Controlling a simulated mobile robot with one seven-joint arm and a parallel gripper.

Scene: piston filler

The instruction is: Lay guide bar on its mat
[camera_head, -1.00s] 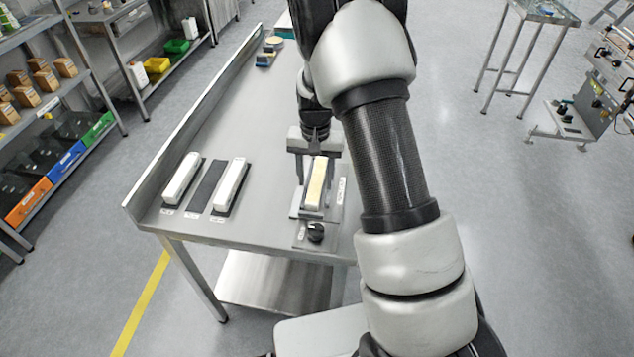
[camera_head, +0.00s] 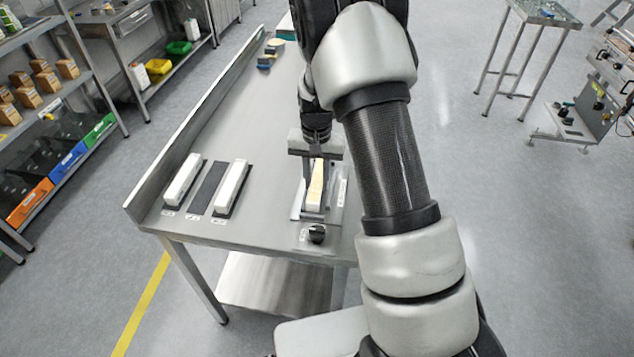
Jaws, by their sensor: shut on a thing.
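A pale cream guide bar (camera_head: 315,190) stands out over a dark-edged metal holder (camera_head: 335,212) near the table's front right. My gripper (camera_head: 315,158) is at the bar's far end, pointing down, and is shut on it. Its fingertips are mostly hidden, and I cannot tell whether the bar is clear of the holder. To the left lie dark mats. The middle mat (camera_head: 207,188) is bare. The left one carries a white bar (camera_head: 183,179), and the right one carries another white bar (camera_head: 231,185).
A black knob (camera_head: 317,233) sits in front of the holder. The steel table (camera_head: 240,120) has a raised left edge (camera_head: 185,130) and clear room behind the mats. Small blue and yellow items (camera_head: 268,58) lie at its far end.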

